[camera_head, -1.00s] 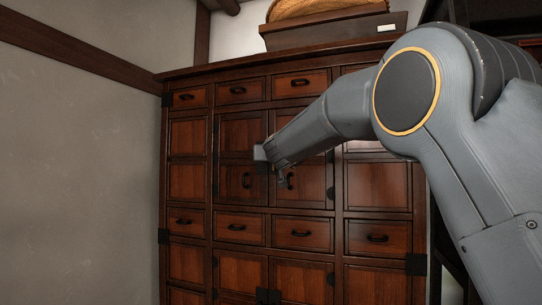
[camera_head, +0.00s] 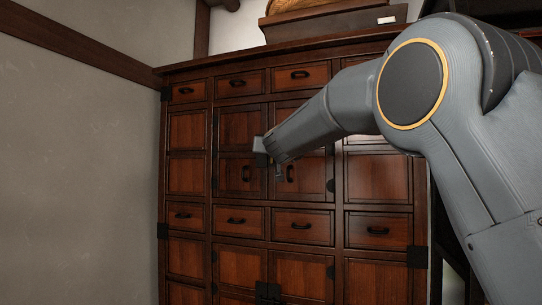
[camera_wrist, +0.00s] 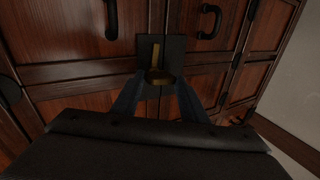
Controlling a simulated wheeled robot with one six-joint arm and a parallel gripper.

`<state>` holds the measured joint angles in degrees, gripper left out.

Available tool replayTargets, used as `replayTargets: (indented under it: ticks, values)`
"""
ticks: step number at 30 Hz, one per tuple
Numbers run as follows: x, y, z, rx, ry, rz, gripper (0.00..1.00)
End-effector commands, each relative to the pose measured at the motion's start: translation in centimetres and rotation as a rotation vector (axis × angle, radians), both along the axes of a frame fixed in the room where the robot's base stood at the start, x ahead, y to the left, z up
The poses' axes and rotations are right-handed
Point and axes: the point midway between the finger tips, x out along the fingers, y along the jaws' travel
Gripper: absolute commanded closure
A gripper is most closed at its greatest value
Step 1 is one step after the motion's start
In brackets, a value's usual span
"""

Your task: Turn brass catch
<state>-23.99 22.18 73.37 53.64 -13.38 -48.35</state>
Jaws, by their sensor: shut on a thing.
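The brass catch (camera_wrist: 159,74) is a small upright bar with a wider end, set on a black square plate (camera_wrist: 175,46) where two cabinet doors meet. The wrist view shows it between the two fingers of my gripper (camera_wrist: 159,88), which is shut on it. In the head view my gripper (camera_head: 272,160) is at the middle seam of the upper double doors, and it hides the catch there. The left door (camera_head: 238,130) and right door (camera_head: 312,170) look closed.
The dark wooden cabinet (camera_head: 376,182) has several drawers and doors with black handles, including one close to my gripper (camera_wrist: 209,22). A lidded dark box (camera_head: 335,22) stands on top. A plain wall (camera_head: 80,150) is at the left.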

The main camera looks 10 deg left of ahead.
Motion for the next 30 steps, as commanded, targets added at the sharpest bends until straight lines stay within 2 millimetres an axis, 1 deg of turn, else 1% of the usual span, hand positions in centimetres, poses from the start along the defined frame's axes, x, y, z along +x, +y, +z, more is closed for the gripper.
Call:
replayTargets:
  ticks: [1, 3, 17, 30]
  values:
    - [0.09, 0.03, -0.45, 0.023, -0.008, 0.001, 0.83]
    - [0.12, 0.04, -0.58, 0.064, -0.017, 0.001, 0.83]
    - [0.1, 0.12, -0.92, 0.372, -0.088, 0.002, 0.83]
    - [0.17, 0.34, -1.27, 0.759, -0.177, 0.0, 0.83]
